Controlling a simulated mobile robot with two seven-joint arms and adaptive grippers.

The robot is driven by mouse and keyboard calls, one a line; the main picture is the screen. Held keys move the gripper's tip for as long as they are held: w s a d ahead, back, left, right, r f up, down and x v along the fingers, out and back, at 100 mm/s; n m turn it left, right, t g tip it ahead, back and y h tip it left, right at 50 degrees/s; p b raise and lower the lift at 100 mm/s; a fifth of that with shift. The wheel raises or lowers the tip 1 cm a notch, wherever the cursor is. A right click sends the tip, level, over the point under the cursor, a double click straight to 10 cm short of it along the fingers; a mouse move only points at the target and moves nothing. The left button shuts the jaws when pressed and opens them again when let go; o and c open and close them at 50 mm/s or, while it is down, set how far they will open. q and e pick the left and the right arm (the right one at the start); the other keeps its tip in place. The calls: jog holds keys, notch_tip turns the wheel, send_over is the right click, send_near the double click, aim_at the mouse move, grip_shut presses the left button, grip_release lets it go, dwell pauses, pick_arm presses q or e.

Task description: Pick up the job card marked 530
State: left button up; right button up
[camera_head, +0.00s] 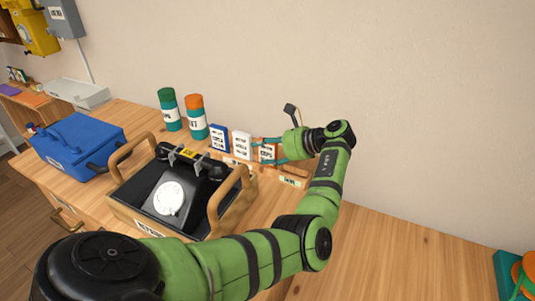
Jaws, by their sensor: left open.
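Several job cards stand in a row against the wall: a blue-edged card (219,138), a white card (242,146) and an orange-edged card (268,152). Their print is too small to read, so I cannot tell which is marked 530. My left gripper (264,150) is open at the orange-edged card, with its teal fingers pointing left. One finger shows near the card's upper left and the other near its lower right. I cannot tell whether they touch it. My right gripper is not in view.
A wooden-handled tray (127,207) holds a black dial phone (170,195) left of my arm. A green canister (169,110) and an orange-topped one (196,118) stand behind it. A blue case (78,143) is at left.

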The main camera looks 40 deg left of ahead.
pick_arm(q)
grip_shut()
dwell(0.3)
